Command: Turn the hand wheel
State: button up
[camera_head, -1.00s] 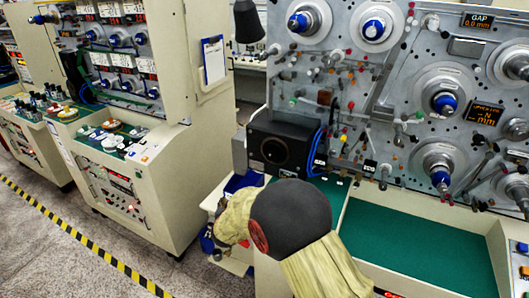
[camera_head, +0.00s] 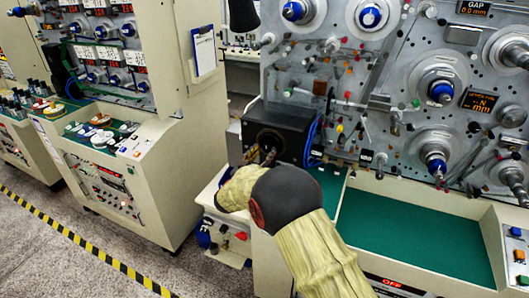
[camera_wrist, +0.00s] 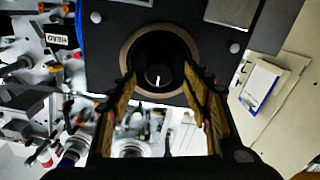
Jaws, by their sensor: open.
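A round black knob with a white mark (camera_wrist: 158,77), apparently the hand wheel, sits inside a brown ring on the front of a black box. In the head view, the black box (camera_head: 299,128) stands at the left end of the green bench, and its round opening is partly covered by my gripper (camera_head: 265,157). In the wrist view, my gripper (camera_wrist: 160,88) is open, with one finger on each side of the knob in the picture. I cannot tell whether the fingers touch the ring or knob.
The spindle panel (camera_head: 400,80) rises behind and right of the box, with rollers, pins and blue-capped spindles. Blue cables (camera_head: 312,140) run beside the box. The green bench tray (camera_head: 410,240) is empty. A clipboard (camera_head: 204,50) hangs on the cabinet at left.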

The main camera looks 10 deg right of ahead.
jog(key=shift+w+d, duration=0.4)
jog(key=shift+w, duration=0.15)
jog(key=c, duration=0.3)
jog(key=c, duration=0.8)
jog(key=shift+c, duration=0.3)
jog(key=shift+m+b, duration=0.4)
